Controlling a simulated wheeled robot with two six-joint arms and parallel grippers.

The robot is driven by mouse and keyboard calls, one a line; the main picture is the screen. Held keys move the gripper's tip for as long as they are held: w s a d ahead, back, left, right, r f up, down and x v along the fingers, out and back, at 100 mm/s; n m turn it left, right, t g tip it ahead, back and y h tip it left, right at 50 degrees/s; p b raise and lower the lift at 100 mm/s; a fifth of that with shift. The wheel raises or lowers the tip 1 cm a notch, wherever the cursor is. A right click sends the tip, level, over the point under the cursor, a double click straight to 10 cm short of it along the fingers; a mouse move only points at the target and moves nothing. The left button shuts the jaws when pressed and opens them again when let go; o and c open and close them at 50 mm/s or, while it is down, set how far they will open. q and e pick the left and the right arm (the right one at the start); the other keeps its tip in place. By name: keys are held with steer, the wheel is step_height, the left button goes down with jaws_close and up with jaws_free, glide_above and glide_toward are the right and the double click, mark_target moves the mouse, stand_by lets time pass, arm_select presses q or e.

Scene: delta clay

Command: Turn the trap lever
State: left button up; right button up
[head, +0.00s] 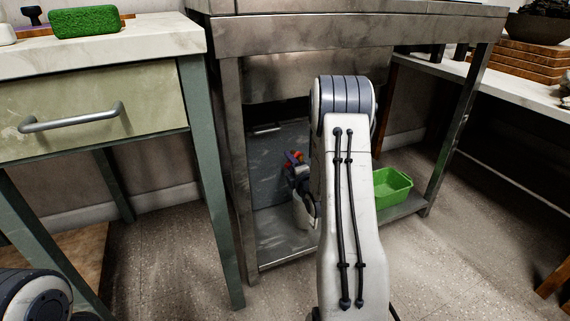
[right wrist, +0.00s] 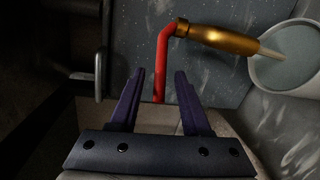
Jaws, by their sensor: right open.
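The trap lever (right wrist: 163,66) is a red bent bar joined to a brass fitting (right wrist: 215,39) in the right wrist view. Its red part (head: 293,157) is small in the head view, under the metal counter. My right gripper (right wrist: 160,73) is open, with its two dark fingers apart and pointing at the lever. In that view the red bar's lower part appears between the fingertips; contact cannot be told. In the head view my right arm partly hides the gripper (head: 300,173) and the area behind it. My left gripper is out of view.
A metal counter (head: 300,32) with legs and a low shelf surrounds the space. A green bin (head: 392,188) sits on the shelf to the right of my arm. A pale rounded vessel (right wrist: 290,60) is beside the brass fitting. A drawer cabinet (head: 75,110) stands left.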

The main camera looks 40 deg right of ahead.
steer(key=b+x, duration=0.1)
steer(key=x, duration=0.3)
jaws_close()
steer(key=shift+a+f, duration=0.1)
stand_by(1.4)
